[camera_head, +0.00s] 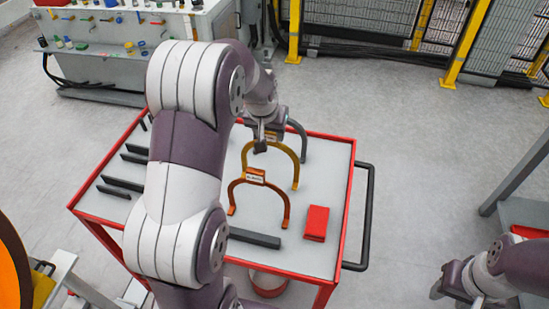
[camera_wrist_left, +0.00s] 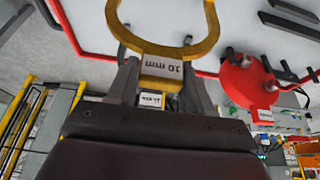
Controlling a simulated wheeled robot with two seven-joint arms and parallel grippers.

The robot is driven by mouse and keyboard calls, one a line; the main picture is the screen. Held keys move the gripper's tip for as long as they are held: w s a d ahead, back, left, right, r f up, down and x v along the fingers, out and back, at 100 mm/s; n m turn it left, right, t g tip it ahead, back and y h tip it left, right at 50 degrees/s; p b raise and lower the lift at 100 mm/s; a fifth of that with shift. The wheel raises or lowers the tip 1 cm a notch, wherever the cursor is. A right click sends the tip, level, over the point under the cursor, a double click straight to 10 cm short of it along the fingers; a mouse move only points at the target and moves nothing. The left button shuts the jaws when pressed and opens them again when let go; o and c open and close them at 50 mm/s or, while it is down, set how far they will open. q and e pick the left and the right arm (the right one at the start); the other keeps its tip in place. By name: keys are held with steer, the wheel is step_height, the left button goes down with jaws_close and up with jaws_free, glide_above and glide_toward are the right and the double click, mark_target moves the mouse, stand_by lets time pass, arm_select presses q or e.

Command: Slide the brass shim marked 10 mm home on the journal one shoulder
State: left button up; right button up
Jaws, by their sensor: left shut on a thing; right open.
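The brass shim (camera_head: 296,168) is a yellow horseshoe over the cart top, between a copper shim and a grey one. My left gripper (camera_head: 264,142) is at the tab on its arch. In the left wrist view the fingers (camera_wrist_left: 160,82) are shut on the tab of the brass shim (camera_wrist_left: 204,42), which reads 10 mm. I cannot tell whether the shim is lifted off the cart. My right gripper (camera_head: 450,287) is open and empty at the lower right, apart from the cart. The journal one shoulder is not identifiable in view.
The red-framed cart (camera_head: 322,152) also carries the copper shim (camera_head: 286,208), the grey shim (camera_head: 303,140), a red block (camera_head: 316,223) and several dark bars (camera_head: 253,238). A dark handle (camera_head: 369,215) is on its right. An orange round part (camera_head: 10,270) is at the left edge.

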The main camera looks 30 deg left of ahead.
arm_select(q)
steer(key=shift+r+p, duration=2.55)
steer(key=shift+r, duration=1.05)
steer(key=shift+f, duration=0.1)
